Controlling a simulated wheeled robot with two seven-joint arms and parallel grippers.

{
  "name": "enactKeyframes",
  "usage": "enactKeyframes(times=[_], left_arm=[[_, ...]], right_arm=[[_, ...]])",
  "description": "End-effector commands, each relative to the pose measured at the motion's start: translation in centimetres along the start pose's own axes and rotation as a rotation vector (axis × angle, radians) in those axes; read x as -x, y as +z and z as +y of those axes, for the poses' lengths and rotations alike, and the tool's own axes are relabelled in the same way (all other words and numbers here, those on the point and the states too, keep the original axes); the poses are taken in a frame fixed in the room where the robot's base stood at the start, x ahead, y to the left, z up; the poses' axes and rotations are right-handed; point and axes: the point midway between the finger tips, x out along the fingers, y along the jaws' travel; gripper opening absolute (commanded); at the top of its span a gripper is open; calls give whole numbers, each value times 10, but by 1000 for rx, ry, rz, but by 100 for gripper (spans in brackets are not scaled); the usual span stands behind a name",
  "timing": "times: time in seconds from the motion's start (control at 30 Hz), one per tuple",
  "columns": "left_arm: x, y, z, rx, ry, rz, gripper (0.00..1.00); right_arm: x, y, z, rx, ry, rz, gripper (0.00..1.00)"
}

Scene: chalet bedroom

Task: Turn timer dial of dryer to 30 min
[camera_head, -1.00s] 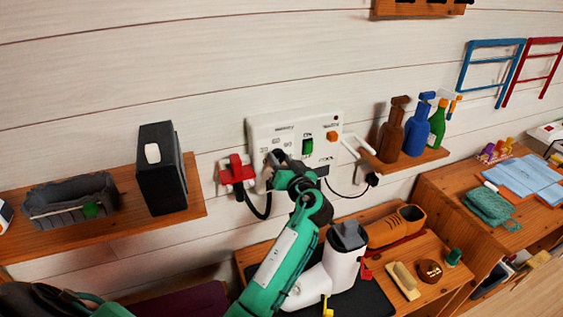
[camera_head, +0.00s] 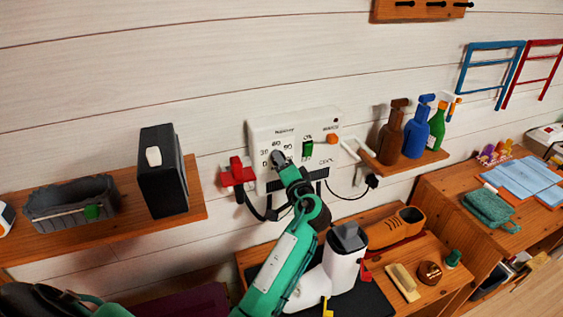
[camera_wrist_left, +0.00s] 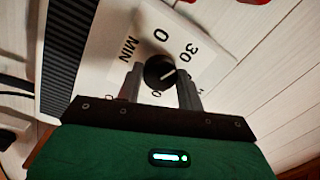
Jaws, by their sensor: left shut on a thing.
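The white dryer control panel (camera_head: 318,124) is fixed to the wall, with the numbers 0, 30, 60 and 90 printed around its timer dial. The black timer dial (camera_wrist_left: 160,73) shows in the left wrist view between the fingers. Its white line slants to the right and slightly up, on the side of the 30; whether it lines up exactly I cannot tell. My left gripper (camera_head: 279,158) is shut on the dial, with one finger on each side; it also shows in the left wrist view (camera_wrist_left: 160,88). In the head view the gripper hides most of the dial. My right gripper is not in view.
The panel also has a green switch (camera_head: 308,148) and an orange knob (camera_head: 332,139). A red plug (camera_head: 238,173) sits left of it. Spray bottles (camera_head: 391,134) stand on a shelf to the right; a black box (camera_head: 163,180) stands left.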

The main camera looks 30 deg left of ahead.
Motion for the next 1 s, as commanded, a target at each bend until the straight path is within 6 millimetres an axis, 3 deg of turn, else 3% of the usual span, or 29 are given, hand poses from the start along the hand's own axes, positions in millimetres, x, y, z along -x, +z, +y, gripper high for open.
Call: enactKeyframes(times=[0.3,0.8,0.83,0.93,1.0], left_arm=[[0,0,-1,-107,-3,5,15],[0,0,-1,-124,-4,6,15],[0,0,-1,-124,-4,6,39],[0,0,-1,-123,-3,6,59],[0,0,-1,-123,-3,6,59]], right_arm=[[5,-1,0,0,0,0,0],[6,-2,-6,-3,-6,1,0],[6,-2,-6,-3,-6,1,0],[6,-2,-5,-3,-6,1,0],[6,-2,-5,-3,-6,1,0]])
